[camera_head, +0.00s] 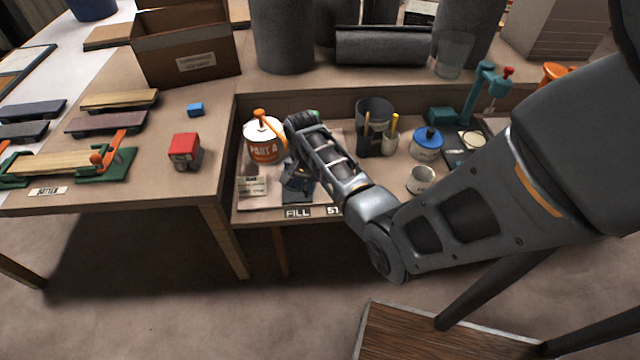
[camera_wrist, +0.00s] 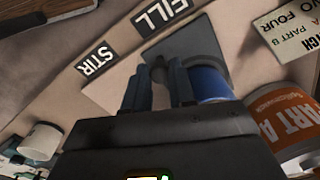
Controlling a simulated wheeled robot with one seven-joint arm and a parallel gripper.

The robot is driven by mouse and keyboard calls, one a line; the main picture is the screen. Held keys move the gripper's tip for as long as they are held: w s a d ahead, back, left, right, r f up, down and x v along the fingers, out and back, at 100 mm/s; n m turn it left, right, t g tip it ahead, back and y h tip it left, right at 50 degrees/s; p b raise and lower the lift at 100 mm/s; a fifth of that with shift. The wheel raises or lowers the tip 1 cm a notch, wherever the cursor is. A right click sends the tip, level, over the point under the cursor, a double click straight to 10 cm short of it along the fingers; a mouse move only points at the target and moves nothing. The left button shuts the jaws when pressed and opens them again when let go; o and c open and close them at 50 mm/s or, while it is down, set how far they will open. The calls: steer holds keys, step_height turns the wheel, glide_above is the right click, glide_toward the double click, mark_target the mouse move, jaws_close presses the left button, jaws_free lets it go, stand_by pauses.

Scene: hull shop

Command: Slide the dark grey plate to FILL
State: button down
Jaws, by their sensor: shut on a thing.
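The dark grey plate (camera_wrist: 205,45) lies flat on the low bench, just behind the FILL label (camera_wrist: 160,16) in the wrist view. In the head view the plate (camera_head: 296,198) shows partly below my gripper, behind the FILL label (camera_head: 297,212). My gripper (camera_wrist: 158,88) is shut on a small dark upright part at the plate's edge, which looks like its knob. A blue round thing (camera_wrist: 211,84) stands at the plate, beside my right finger; its lower part is partly hidden. In the head view my gripper (camera_head: 298,180) hides much of the plate.
The STIR label (camera_wrist: 97,57) lies beside FILL. An orange and white PART A can (camera_head: 262,148) stands close behind left, with a note card (camera_head: 253,187) in front.

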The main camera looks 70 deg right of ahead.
steer(key=shift+w+a, duration=0.1)
steer(key=shift+w, duration=0.3)
steer(key=c, duration=1.2)
jaws_free()
steer(key=shift+w, duration=0.1)
steer(key=shift+r, duration=3.9)
